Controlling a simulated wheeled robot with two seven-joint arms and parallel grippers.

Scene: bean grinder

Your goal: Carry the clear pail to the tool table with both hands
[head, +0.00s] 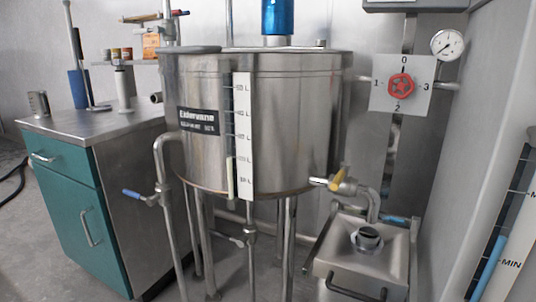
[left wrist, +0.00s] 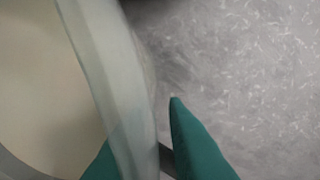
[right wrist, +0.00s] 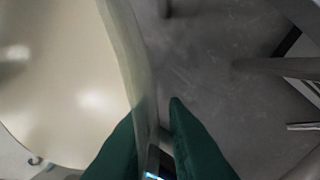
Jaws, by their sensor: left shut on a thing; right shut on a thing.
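The clear pail shows only in the wrist views. In the left wrist view its translucent wall (left wrist: 108,70) curves down the left half, with a pale cream inside. My left gripper (left wrist: 140,128) has one teal finger on each side of this wall and is shut on it. In the right wrist view the pail's wall (right wrist: 124,50) runs down between the teal fingers of my right gripper (right wrist: 152,112), which is shut on it. Neither gripper nor the pail is in the head view. I cannot tell for sure which surface is the tool table.
A large steel tank (head: 290,125) on legs fills the middle of the head view. A teal cabinet (head: 75,215) with a steel top and several items stands left. A steel box with a spout (head: 365,255) stands lower right. Grey floor shows beside the pail.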

